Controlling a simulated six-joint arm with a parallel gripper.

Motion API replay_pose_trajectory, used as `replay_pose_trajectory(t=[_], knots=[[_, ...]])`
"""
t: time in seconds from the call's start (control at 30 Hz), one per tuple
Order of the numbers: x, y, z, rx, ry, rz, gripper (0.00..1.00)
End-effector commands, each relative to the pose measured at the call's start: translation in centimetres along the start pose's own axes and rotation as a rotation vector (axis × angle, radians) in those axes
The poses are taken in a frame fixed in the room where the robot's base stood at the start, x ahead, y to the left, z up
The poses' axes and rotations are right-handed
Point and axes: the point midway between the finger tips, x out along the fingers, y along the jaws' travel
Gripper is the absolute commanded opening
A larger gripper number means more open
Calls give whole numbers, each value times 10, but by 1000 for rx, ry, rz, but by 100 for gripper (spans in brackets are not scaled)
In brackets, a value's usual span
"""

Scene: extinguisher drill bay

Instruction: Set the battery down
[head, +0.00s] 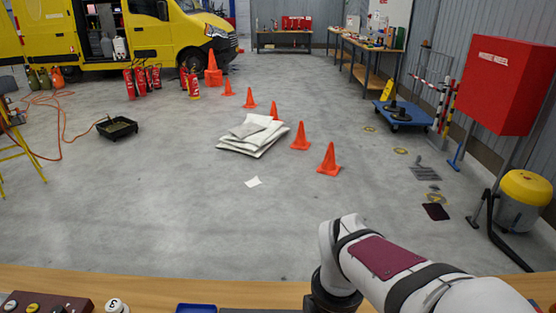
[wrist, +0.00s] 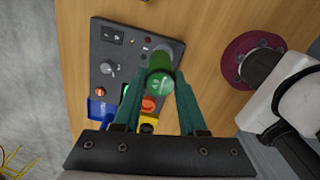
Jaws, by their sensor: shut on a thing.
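In the wrist view my gripper (wrist: 159,84) has its teal fingers shut on a green cylinder, which I take to be the battery (wrist: 160,82). Its round end with pale marks faces the camera. It is held over the dark control panel (wrist: 110,47) on the wooden bench; whether it touches anything below is hidden. The head view shows my arm at the bottom right, but not the gripper or the battery.
Near the fingers lie a blue tray (wrist: 101,110), an orange item (wrist: 149,103) and a yellow item (wrist: 148,121). The panel carries a knob (wrist: 107,68). The head view shows a maroon box (head: 45,304) and a white round piece (head: 116,306) on the bench (head: 250,278).

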Motion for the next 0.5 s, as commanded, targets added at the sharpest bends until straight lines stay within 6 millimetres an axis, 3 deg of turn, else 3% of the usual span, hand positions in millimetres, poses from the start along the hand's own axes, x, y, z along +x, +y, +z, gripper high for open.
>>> replay_pose_trajectory(t=[0.17,0.3,0.5], knots=[[6,67,-39,-7,1,-3,0],[21,116,-84,-7,0,-5,0],[38,147,-127,-3,0,-2,0]])
